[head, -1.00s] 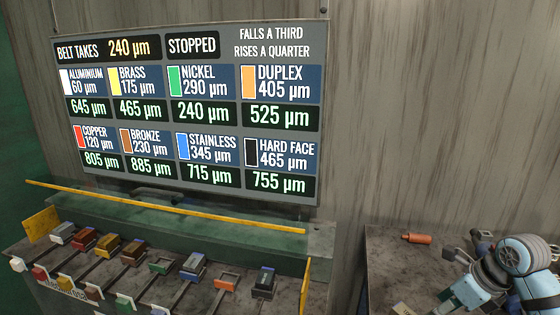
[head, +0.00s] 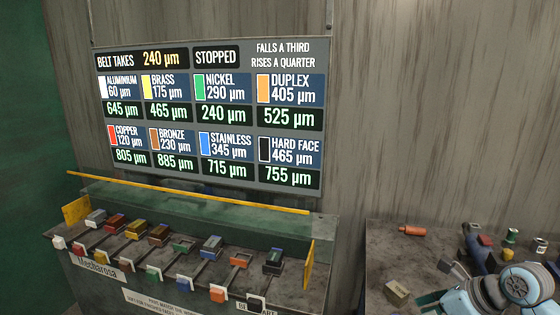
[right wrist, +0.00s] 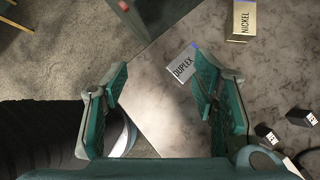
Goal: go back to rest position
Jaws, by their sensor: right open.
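My right gripper (right wrist: 162,92) is open and empty in the right wrist view, its green fingers spread above the edge of a grey worktop (right wrist: 180,115). A block marked DUPLEX (right wrist: 183,66) lies just beyond the right fingertip, not between the fingers. A block marked NICKEL (right wrist: 240,22) lies farther off at the top right. My left gripper is in neither current view.
A wall board (head: 210,119) reads STOPPED, belt takes 240 µm. Below it is a bench (head: 130,273) with several coloured blocks and levers. On the right worktop (head: 390,255) are an orange cylinder (head: 411,230) and a tan block (head: 397,292). Small NEW blocks (right wrist: 302,117) lie at right.

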